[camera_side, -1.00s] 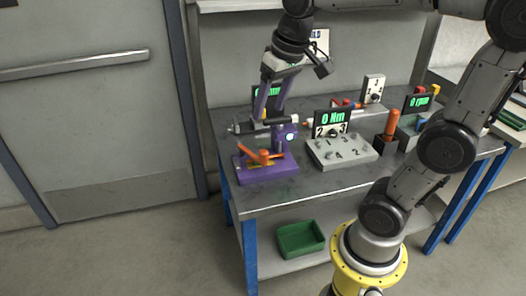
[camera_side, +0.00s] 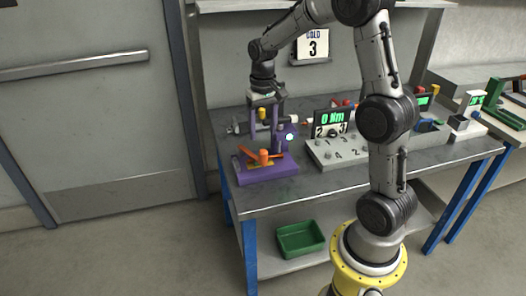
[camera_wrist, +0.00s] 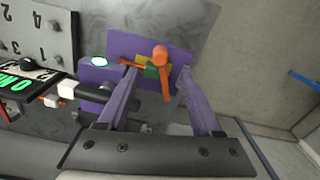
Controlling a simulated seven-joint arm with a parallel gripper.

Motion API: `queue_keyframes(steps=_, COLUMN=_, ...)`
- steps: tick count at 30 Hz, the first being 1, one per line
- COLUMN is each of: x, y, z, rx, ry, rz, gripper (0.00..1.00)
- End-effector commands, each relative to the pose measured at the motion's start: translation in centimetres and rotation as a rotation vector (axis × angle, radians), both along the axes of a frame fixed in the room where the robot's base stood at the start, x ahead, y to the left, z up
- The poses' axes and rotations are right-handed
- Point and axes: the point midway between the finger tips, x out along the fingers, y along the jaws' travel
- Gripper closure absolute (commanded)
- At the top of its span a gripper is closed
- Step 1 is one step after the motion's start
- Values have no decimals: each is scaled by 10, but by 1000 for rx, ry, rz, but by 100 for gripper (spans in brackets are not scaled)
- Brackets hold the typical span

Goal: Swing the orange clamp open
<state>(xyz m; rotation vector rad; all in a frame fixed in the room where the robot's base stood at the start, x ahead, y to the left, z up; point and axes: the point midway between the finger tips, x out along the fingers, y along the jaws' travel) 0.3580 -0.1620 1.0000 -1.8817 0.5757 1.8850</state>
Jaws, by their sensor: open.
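The orange clamp (camera_side: 263,155) sits on a purple base (camera_side: 268,174) at the left front of the bench. It has an upright round knob and a low bar slanting off to one side. In the wrist view the clamp (camera_wrist: 160,54) shows near the top centre, beside small yellow and green parts. My gripper (camera_side: 265,147) points down over the base, with its two purple fingers apart. In the wrist view my gripper (camera_wrist: 157,80) is open, its fingertips on either side of the clamp's orange arm. I cannot tell whether a finger touches it.
A grey block with numbered knobs (camera_side: 335,152) and a display (camera_side: 332,122) stand to the right. A grey horizontal cylinder (camera_side: 240,128) is close behind my gripper. A green bin (camera_side: 301,238) sits on the lower shelf. The bench's front strip is clear.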

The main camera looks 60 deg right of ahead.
Motion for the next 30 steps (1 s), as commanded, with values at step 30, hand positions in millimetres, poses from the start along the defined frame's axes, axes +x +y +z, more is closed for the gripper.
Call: queue_keyframes(steps=30, x=0, y=0, z=-82, rx=-1, ry=-1, rz=1, gripper=57)
